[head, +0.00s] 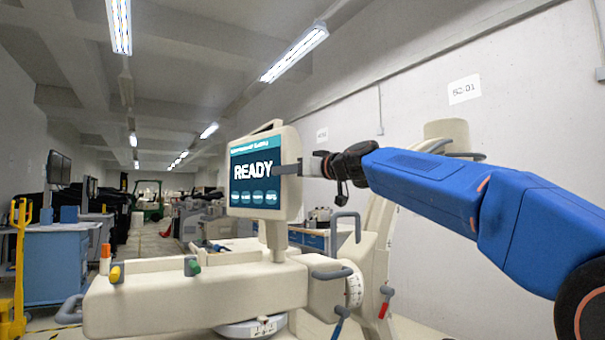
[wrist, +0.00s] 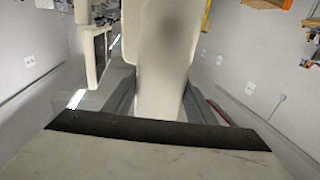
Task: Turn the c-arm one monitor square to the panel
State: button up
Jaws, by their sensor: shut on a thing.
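The C-arm monitor (head: 254,186) stands on a short post above the cream C-arm body, its teal-and-dark screen reading READY. The screen is angled, and its right side edge shows. My gripper (head: 288,169) reaches in from the right and is shut on the monitor's right edge, with one finger lying across the front of the screen. The far finger is hidden behind the monitor. In the wrist view, a pale surface with a dark strip fills the bottom, and I cannot tell which part it is.
The cream C-arm body (head: 195,297) with handles and coloured knobs lies below the monitor. A blue cabinet (head: 55,265) and a yellow pallet jack (head: 18,270) stand at the left. A white wall (head: 500,110) runs along the right. An aisle opens at the back.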

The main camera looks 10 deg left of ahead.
aim_at(269, 172)
jog(key=shift+o, duration=1.3)
jog(key=shift+s+a, duration=0.35)
jog(key=shift+a, duration=0.55)
jog(key=shift+s+a, duration=0.35)
jog(key=shift+a, duration=0.55)
jog(key=o, duration=1.2)
jog(key=shift+a, duration=0.15)
jog(key=shift+o, duration=0.2)
jog(key=shift+s+d, duration=0.2)
jog(key=shift+d, duration=0.35)
jog(key=v, duration=1.6)
jog(key=shift+d, duration=0.2)
